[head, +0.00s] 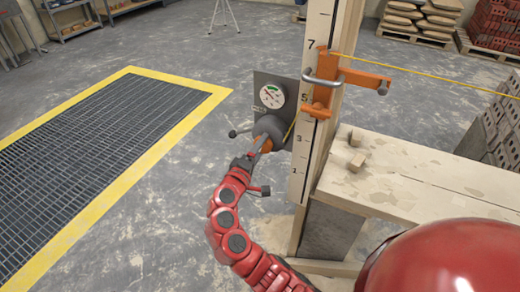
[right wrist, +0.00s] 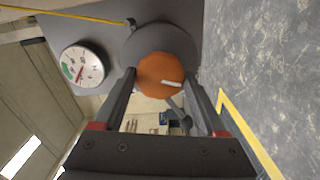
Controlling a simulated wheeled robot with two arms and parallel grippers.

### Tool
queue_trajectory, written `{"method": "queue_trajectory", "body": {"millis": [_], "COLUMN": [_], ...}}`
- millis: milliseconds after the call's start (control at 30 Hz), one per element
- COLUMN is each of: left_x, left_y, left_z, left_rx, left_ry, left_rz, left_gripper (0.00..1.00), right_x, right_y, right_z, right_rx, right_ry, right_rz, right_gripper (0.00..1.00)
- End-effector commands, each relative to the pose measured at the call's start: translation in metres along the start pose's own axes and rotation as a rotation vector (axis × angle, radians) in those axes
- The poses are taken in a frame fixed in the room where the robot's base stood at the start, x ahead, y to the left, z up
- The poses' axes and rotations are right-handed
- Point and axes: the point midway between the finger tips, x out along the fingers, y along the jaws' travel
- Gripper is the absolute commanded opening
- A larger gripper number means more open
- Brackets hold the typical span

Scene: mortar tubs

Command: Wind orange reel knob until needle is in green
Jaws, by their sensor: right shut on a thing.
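The orange reel knob (right wrist: 160,72) sits on a round dark grey housing (right wrist: 178,42) and carries a pale mark on its face. In the head view the knob (head: 265,146) is partly hidden by my right gripper (head: 255,154). My right gripper (right wrist: 165,108) is shut on the knob, one finger on each side. The white gauge (right wrist: 82,66) has a green band at its left in the wrist view and a thin red needle. The needle appears just below the green there, but it is small. The gauge also shows in the head view (head: 272,96). My left gripper is out of view.
A wooden post (head: 318,110) with a number scale stands beside the reel plate, with an orange bracket (head: 325,95) and a yellow line (head: 440,76). A wooden bench (head: 420,178) lies to the right. A yellow-edged floor grate (head: 95,140) is at left.

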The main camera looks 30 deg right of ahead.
Motion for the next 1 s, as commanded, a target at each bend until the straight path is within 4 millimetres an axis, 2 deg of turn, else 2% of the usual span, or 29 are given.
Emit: {"method": "queue_trajectory", "body": {"millis": [167,200,300,567,667,767,1000], "left_x": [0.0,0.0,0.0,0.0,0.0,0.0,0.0], "left_y": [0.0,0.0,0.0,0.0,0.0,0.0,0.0], "left_z": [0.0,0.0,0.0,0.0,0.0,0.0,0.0], "left_rx": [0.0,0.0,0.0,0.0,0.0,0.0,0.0], "left_ry": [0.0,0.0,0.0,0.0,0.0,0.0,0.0], "left_rz": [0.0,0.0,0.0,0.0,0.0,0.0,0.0], "left_gripper": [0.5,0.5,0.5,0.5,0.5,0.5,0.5], "right_x": [0.0,0.0,0.0,-0.001,-0.008,-0.024,-0.088], "right_y": [-0.001,-0.001,-0.001,0.0,-0.001,-0.001,-0.001], "right_z": [0.001,0.001,0.001,0.0,-0.001,-0.002,-0.002], "right_rx": [-0.001,-0.001,-0.001,-0.001,-0.002,-0.003,-0.004], "right_ry": [-0.002,-0.002,-0.001,0.0,0.003,0.007,0.009], "right_rz": [-0.001,-0.001,-0.001,0.0,0.0,0.0,-0.001], "right_gripper": [0.18,0.81,0.99,1.0,1.0,1.0,1.0]}}
